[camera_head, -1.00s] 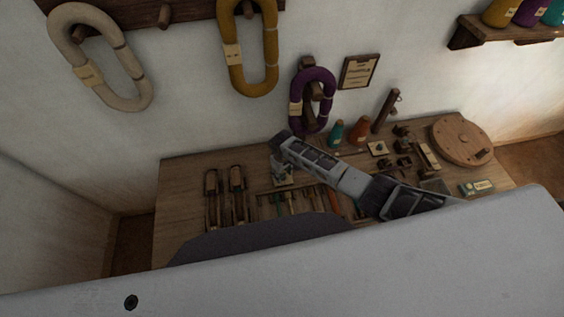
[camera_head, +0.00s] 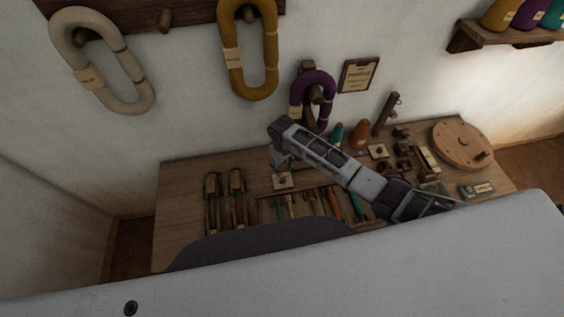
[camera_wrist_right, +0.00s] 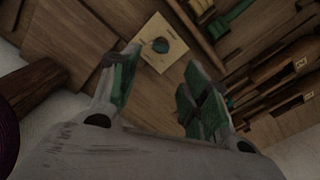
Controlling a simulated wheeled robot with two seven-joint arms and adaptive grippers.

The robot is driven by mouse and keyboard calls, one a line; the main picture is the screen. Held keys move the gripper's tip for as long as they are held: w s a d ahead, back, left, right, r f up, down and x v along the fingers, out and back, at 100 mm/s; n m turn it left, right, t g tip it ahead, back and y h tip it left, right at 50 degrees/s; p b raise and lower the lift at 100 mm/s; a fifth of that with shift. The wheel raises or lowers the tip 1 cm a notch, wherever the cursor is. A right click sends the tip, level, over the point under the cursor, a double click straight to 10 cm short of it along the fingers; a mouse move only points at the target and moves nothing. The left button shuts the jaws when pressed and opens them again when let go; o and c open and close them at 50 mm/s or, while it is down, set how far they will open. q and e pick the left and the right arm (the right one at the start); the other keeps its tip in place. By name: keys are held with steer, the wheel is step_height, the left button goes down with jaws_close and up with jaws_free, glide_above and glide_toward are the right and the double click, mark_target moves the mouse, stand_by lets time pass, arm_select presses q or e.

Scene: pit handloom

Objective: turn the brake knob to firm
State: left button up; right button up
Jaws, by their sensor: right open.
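A small dark knob (camera_wrist_right: 161,45) stands on a pale square plate (camera_wrist_right: 148,55) on the wooden bench; I take it for the brake knob. In the head view the plate (camera_head: 284,185) lies just below my right gripper (camera_head: 282,163). In the right wrist view my right gripper (camera_wrist_right: 162,62) is open, its green-padded fingers spread, with the knob beyond the tips and nothing between them. Any setting marks on the plate are too small to read. A second pale plate with a dark knob (camera_head: 378,151) sits further right on the bench. My left gripper is not visible.
Two shuttle-like wooden tools (camera_head: 237,198) lie left of the plate, and a rack of slim tools (camera_head: 310,204) is in front. A round wooden disc (camera_head: 462,143) sits at right. A purple hank (camera_head: 296,92) hangs behind. The bench's left end is clear.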

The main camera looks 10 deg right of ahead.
steer(key=shift+r, duration=1.15)
